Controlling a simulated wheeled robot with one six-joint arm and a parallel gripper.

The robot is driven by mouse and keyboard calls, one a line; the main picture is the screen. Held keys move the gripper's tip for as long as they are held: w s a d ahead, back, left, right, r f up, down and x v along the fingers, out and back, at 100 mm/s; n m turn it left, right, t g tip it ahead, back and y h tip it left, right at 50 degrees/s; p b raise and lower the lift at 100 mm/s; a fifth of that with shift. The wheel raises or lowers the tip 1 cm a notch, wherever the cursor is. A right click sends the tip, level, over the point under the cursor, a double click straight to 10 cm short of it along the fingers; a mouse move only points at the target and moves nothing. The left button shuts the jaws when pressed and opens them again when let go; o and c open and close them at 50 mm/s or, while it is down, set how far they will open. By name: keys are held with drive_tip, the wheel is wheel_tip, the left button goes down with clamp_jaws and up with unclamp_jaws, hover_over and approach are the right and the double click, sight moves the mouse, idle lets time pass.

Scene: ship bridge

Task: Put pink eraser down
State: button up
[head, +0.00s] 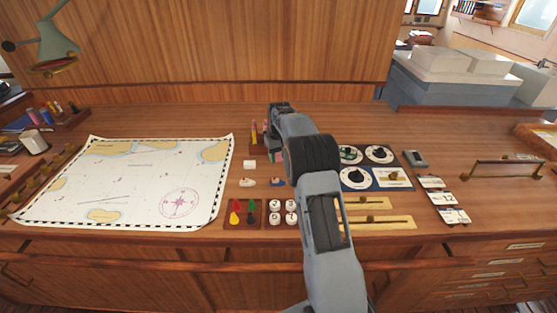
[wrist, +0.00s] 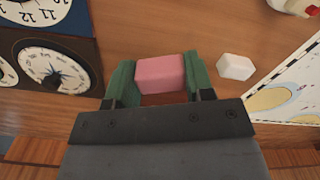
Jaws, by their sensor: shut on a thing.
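The pink eraser (wrist: 161,73) is a small block held between the two green finger pads of my gripper (wrist: 158,80) in the wrist view. Both pads press on its sides. Wooden desk top shows around it; I cannot tell whether the eraser touches the desk or hangs just above it. In the head view my gripper (head: 273,155) is over the middle of the desk, largely behind my own arm, and I cannot make out the eraser there.
A white block (head: 249,164) sits close by; it also shows in the wrist view (wrist: 235,67). A chart (head: 130,180) lies left. Bare desk (head: 440,130) lies at the back right.

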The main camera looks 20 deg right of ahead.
sight(278, 168)
drive_tip(key=shift+w+f+p, duration=0.35)
drive_tip(key=shift+w+f, duration=0.35)
drive_tip(key=shift+f, duration=0.2)
drive_tip(key=shift+d+f+p, duration=0.1)
drive_tip(key=shift+f+p, duration=0.4)
drive_tip(key=shift+f, duration=0.9)
drive_tip(key=shift+f, duration=0.2)
drive_tip(key=o, duration=0.9)
drive_tip(key=shift+c, duration=0.2)
